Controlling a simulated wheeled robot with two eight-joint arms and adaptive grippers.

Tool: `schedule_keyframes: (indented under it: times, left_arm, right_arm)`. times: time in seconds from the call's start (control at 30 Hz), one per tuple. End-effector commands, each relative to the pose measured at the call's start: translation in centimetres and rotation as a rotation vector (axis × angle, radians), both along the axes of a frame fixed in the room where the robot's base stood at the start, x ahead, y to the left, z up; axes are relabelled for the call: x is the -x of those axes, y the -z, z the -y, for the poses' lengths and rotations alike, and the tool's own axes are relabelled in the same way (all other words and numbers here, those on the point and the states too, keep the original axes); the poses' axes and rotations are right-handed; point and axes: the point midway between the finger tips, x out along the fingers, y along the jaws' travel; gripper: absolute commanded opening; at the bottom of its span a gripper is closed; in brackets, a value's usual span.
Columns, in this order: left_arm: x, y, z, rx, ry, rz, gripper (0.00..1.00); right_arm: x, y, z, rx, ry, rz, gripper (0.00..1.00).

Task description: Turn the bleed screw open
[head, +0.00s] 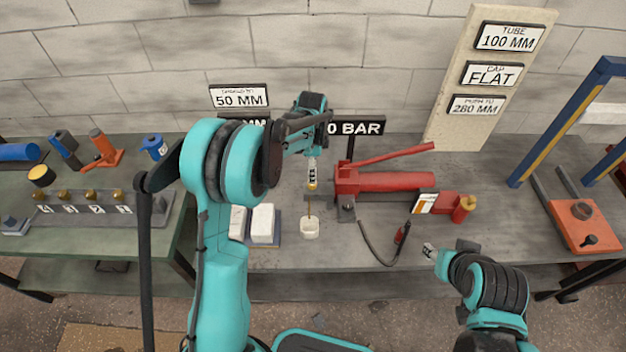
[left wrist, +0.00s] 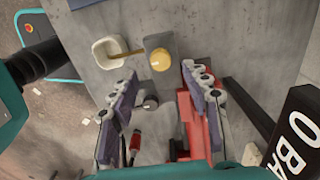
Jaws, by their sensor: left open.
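A round brass knob (left wrist: 160,60), which looks like the bleed screw, sits on a grey block (left wrist: 162,44). A thin brass tube runs from the block to a small white cup (left wrist: 107,48), also visible in the head view (head: 309,229). My left gripper (left wrist: 159,76) is open and empty, its fingertips on either side of the knob's near side; I cannot tell whether they touch it. In the head view my left gripper (head: 312,180) points down over the block and partly hides the knob. My right gripper (head: 430,251) is above the bench's front edge, its jaw gap unclear.
A red hand pump (head: 385,182) with a long handle stands right of the block, and a black hose (head: 372,246) curves in front of it. A sign (head: 356,128) stands behind. White blocks (head: 262,222) lie left of the cup.

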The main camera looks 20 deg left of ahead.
Motion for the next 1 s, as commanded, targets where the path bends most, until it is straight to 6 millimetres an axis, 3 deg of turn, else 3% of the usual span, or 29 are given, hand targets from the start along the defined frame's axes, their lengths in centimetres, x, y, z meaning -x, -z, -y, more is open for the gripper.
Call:
schedule_keyframes:
  times: [0.1,0.3,0.67,0.87,1.0]
  left_arm:
    - [0.0,2.4,0.0,0.000,-0.001,0.001,0.48]
    - [0.0,4.9,0.0,0.000,-0.002,0.001,0.48]
    - [0.0,5.4,0.0,0.000,-0.002,0.001,0.48]
    - [0.0,5.4,0.0,-0.001,-0.003,0.002,0.00]
    - [0.0,5.4,0.0,0.000,-0.003,0.001,0.00]
  right_arm:
    - [0.0,0.9,0.0,0.000,0.000,0.000,0.40]
    - [0.0,1.6,0.0,0.000,0.000,0.000,0.40]
    - [0.0,1.6,0.0,0.000,0.000,0.000,0.40]
    - [0.0,1.6,0.0,0.000,0.000,0.000,0.40]
    - [0.0,1.7,0.0,0.000,0.000,0.000,0.40]
